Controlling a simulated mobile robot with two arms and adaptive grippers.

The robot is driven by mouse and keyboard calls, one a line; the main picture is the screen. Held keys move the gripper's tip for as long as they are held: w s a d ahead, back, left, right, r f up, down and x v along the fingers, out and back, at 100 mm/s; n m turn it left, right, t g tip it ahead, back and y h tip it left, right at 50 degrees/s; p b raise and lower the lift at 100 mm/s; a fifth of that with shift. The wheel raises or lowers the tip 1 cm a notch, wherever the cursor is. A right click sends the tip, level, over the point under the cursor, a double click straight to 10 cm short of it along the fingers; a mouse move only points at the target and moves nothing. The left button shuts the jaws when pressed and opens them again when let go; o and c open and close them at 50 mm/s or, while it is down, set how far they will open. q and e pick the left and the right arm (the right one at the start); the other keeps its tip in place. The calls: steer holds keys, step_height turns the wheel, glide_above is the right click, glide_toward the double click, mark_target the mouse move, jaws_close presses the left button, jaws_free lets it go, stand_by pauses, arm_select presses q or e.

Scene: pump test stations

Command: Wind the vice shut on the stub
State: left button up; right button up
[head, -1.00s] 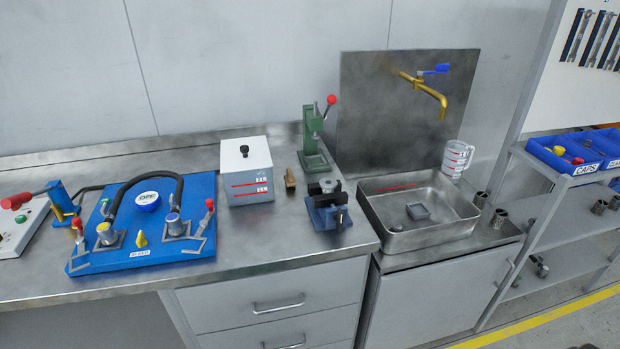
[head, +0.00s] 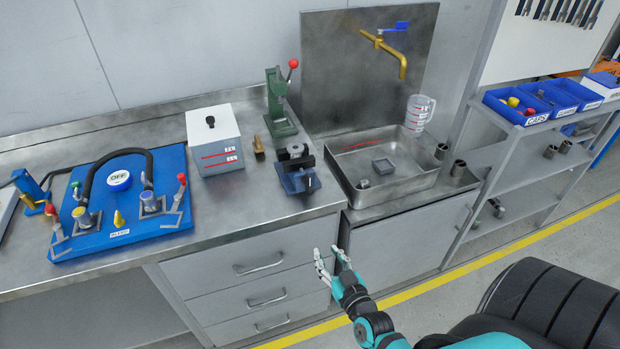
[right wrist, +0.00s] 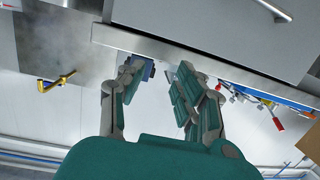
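The small blue vice (head: 299,182) with dark jaws stands near the bench's right front corner, left of the sink. A grey round piece (head: 296,149), perhaps the stub, shows at the top of its jaws; I cannot tell how tightly it sits. The vice's handle is not clear. My right gripper (head: 330,252) is open and empty, in front of the drawers and below the bench edge, apart from the vice. In the right wrist view its fingers (right wrist: 157,75) are spread, with a blue bit of the vice (right wrist: 149,71) beyond them. My left gripper is out of view.
A green press (head: 276,105) and a brass block (head: 258,148) stand behind the vice. A white box (head: 214,145) and the blue pump board (head: 120,205) are to the left. The steel sink tray (head: 400,190) is close on the right.

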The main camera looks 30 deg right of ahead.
steer(key=t+h, duration=0.1)
steer(key=h, duration=0.1)
glide_toward(310, 186)
steer(key=shift+m, duration=0.4)
steer(key=p+x, duration=0.2)
steer(key=x, duration=0.8)
steer(key=shift+c, duration=0.2)
jaws_close()
